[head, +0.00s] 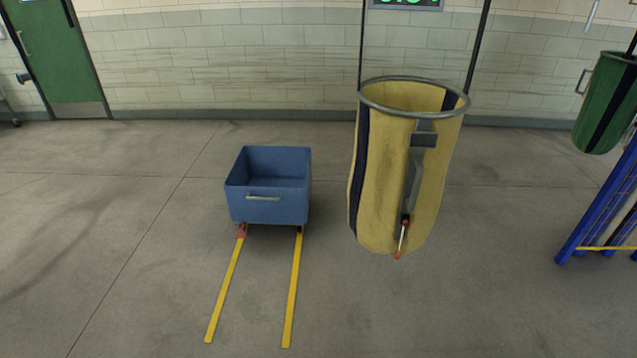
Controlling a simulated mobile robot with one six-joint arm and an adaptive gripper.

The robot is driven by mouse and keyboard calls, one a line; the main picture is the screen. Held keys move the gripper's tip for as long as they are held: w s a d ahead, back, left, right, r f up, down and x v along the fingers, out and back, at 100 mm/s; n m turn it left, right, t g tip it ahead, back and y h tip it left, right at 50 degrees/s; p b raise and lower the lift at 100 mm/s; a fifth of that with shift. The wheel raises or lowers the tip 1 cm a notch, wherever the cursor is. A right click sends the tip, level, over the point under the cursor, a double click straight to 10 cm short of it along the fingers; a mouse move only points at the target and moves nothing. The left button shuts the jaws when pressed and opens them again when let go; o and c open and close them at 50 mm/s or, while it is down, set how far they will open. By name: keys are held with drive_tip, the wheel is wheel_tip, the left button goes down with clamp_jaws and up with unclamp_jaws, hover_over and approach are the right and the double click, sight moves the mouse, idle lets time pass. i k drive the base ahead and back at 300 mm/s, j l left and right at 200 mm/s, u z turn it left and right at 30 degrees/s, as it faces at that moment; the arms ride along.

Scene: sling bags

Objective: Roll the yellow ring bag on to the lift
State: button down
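The yellow ring bag (385,170) hangs upright right of centre in the head view. It has dark vertical bands and an open grey metal ring (362,97) at its mouth. A grey strap-like part with a dark block (424,140) runs down its front, ending near a white cord with an orange tip (398,255). What the bag hangs from is above the frame. I cannot pick out the lift for certain; two dark uprights (478,45) rise behind the bag. My gripper is not in view.
A blue cart (268,208) stands left of the bag, with yellow floor strips (292,290) in front. A green bag (605,100) hangs at the right edge above a blue frame (590,220). A display (407,4) is at the top. The left floor is clear.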

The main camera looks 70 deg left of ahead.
sight(407, 129)
drive_tip(key=u, duration=1.95)
drive_tip(key=i+l+u, duration=0.4)
drive_tip(key=i+l, duration=0.55)
